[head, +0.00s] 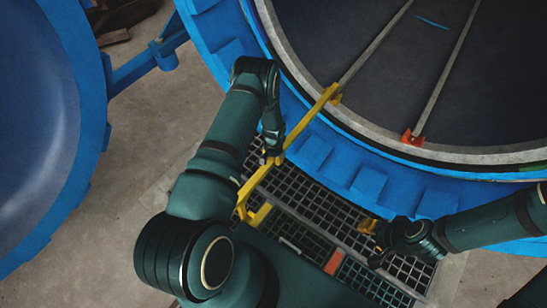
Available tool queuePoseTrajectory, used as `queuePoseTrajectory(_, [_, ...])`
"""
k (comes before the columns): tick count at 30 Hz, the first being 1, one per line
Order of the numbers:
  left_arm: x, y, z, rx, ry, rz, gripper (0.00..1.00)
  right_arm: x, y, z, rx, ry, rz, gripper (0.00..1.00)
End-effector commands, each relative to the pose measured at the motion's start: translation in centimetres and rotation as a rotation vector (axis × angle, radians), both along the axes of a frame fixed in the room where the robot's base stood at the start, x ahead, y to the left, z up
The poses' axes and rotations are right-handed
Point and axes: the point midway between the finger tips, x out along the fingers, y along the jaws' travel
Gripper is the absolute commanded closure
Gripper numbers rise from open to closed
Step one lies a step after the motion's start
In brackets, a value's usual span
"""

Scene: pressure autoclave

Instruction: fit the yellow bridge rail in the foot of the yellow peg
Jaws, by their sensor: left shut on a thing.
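The yellow bridge rail (305,120) runs slantwise from the autoclave's rim down to the grating. My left gripper (273,154) is shut on the rail near its middle. The rail's far end meets or overlaps a small yellow foot (336,99) at the rim, where the left inner track ends; I cannot tell whether it is seated. The rail's near end bends down by a yellow piece (261,214) on the grating. I cannot make out an upright yellow peg. My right gripper (373,243) is over the grating, beside a small orange-yellow part (368,226); its fingers are unclear.
The blue autoclave rim (315,150) curves across the top and right. A red foot (411,137) ends the right inner track. The black grating (310,195) holds an orange-red block (334,262). The open blue door (40,130) is at left, with bare floor between.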

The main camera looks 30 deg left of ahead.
Motion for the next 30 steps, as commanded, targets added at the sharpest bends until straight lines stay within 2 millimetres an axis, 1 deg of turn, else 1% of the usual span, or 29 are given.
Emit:
queuePoseTrajectory(16, [0.10, 0.03, 0.06, 0.001, -0.002, 0.000, 1.00, 0.01, 0.00, 0.01, 0.000, 0.000, 0.000, 0.53])
queuePoseTrajectory(30, [0.11, 0.05, -0.68, 0.001, -0.002, 0.000, 1.00, 0.00, 0.00, 0.01, 0.000, 0.000, 0.000, 0.53])
